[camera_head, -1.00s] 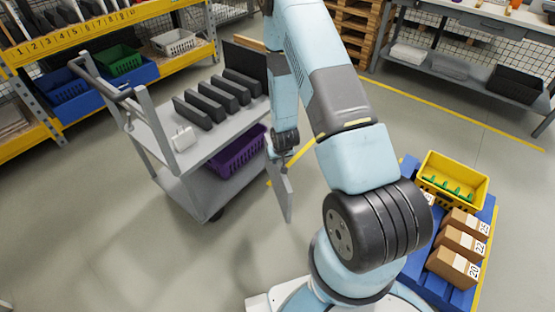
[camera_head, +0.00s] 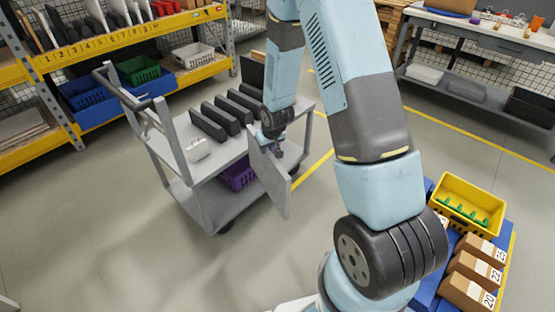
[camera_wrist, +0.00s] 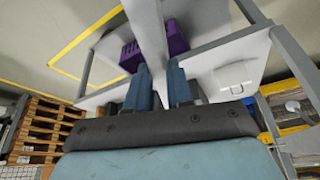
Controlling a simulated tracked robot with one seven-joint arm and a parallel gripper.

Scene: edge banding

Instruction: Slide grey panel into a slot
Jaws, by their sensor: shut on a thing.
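My gripper (camera_head: 272,138) is shut on the upper edge of a thin grey panel (camera_head: 272,182). The panel hangs tilted below it, in front of the right end of the grey cart (camera_head: 190,155). In the wrist view the panel (camera_wrist: 148,35) runs edge-on between the two fingers of my gripper (camera_wrist: 160,85). A row of black upright blocks (camera_head: 220,118) with narrow gaps between them stands on the cart's top, left of my gripper. A shelf rack (camera_head: 120,38) at the upper left has a yellow rail numbered along its slots, with panels standing above it.
A purple crate (camera_head: 238,175) sits on the cart's lower shelf, and a small white item (camera_head: 198,149) on its top. A blue platform (camera_head: 508,245) with a yellow bin (camera_head: 468,200) and several boxes (camera_head: 475,265) stands at the right. The floor at lower left is clear.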

